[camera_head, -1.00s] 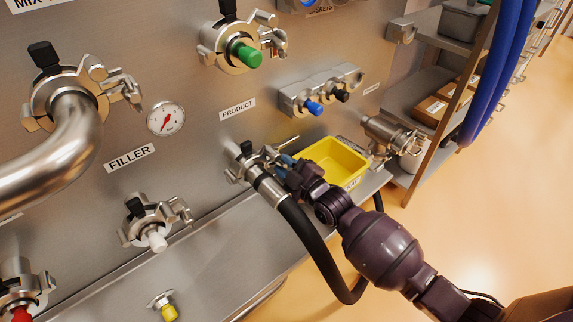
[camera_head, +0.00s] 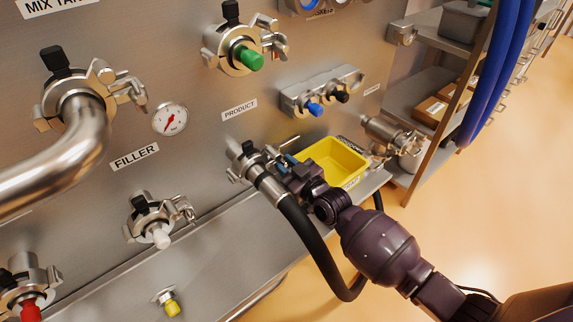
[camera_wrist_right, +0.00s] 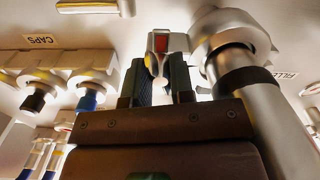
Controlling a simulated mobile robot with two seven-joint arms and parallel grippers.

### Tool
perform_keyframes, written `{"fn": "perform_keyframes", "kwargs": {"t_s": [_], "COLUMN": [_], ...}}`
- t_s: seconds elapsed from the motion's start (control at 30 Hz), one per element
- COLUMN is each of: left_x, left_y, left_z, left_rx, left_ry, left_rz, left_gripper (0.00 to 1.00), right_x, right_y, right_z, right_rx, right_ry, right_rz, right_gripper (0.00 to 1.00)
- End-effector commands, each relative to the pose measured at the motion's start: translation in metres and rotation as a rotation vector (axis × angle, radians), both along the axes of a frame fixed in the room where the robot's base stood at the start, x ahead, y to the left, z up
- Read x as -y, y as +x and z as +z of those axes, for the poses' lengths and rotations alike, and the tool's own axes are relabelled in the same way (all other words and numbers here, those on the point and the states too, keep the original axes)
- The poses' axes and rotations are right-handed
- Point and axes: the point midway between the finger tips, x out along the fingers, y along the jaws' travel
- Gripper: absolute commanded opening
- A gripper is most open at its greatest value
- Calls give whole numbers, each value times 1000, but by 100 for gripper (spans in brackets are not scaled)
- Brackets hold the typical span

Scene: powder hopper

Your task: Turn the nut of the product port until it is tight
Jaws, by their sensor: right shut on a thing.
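The product port (camera_head: 243,158) is a steel clamp fitting on the panel below the PRODUCT label (camera_head: 239,110). A steel hose end (camera_head: 268,183) with a black hose (camera_head: 308,235) is joined to it. My right gripper (camera_head: 284,165) is at the right side of the port's clamp. In the right wrist view my right gripper (camera_wrist_right: 161,84) is shut on the nut (camera_wrist_right: 160,68), whose pale metal shows between the dark fingers. A clamp end with a red patch (camera_wrist_right: 161,43) is just beyond it. The fingers partly hide the nut. My left gripper is not in view.
A yellow bin (camera_head: 335,159) stands close behind my right gripper on the ledge. The filler port (camera_head: 150,220) is at lower left, and a green-capped port (camera_head: 243,52) is above. A capped fitting (camera_head: 385,132) is right of the bin. The black hose hangs beside my forearm.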

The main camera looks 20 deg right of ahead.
Motion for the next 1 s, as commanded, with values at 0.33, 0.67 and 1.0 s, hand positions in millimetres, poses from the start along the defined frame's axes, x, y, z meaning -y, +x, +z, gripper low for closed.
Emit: {"fn": "perform_keyframes", "kwargs": {"t_s": [0.33,0.67,1.0], "left_x": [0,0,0], "left_y": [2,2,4], "left_z": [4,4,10], "left_rx": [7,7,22], "left_ry": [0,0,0], "left_rz": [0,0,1], "left_gripper": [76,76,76], "right_x": [-1,-1,3], "right_y": [1,1,-10], "right_z": [5,4,5], "right_rx": [-59,-155,-156], "right_ry": [187,450,443], "right_rz": [1,1,1], "right_gripper": [0,36,36]}}
